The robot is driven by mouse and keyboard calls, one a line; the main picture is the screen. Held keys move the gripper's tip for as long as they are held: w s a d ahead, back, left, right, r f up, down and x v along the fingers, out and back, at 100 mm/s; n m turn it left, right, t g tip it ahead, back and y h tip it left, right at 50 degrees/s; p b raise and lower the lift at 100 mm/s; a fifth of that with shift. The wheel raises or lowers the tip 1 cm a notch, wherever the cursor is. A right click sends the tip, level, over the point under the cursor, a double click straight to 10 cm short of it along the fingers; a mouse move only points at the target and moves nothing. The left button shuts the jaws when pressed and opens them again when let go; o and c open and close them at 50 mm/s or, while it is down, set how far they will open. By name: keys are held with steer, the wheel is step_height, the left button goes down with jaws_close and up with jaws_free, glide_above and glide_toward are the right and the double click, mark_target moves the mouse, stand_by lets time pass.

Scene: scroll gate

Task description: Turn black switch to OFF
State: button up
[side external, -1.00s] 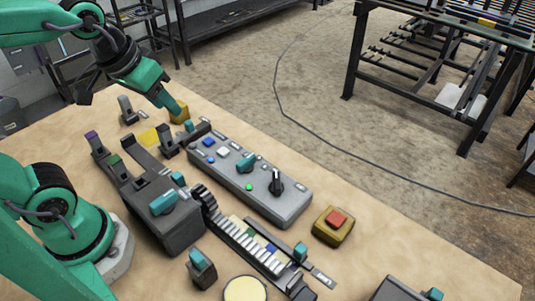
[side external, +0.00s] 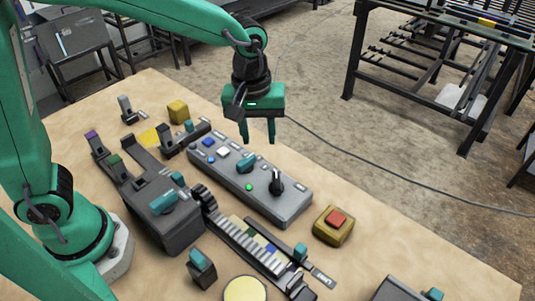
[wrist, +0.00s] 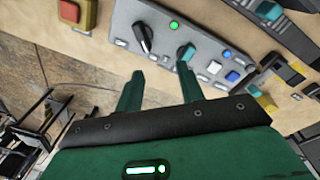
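The black switch (side external: 276,182) is a rotary knob standing near the right end of the grey control panel (side external: 290,209). In the wrist view the black switch (wrist: 142,37) sits on the panel beyond the left fingertip, its grip slanted. A teal knob (side external: 246,161) stands beside it, with a lit green light (side external: 249,187) near both. My gripper (side external: 258,143) is above the far side of the panel, fingers pointing down, apart and empty. In the wrist view my gripper (wrist: 157,80) is open, both fingers apart from the switch. Any OFF label is too small to read.
A yellow box with a red button (side external: 335,219) stands right of the panel. A grey box with a teal handle (side external: 165,200) and a toothed rack (side external: 252,245) lie in front. A yellow block (side external: 178,111) stands behind left. Several blue and white buttons line the panel's left part.

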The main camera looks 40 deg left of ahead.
steer(key=n+g, duration=0.1)
steer(key=n, duration=0.1)
glide_above(277, 180)
step_height(277, 180, down, 4)
steer(key=shift+f, duration=0.1)
steer(key=shift+f, duration=3.8)
steer(key=shift+c, duration=0.2)
jaws_close()
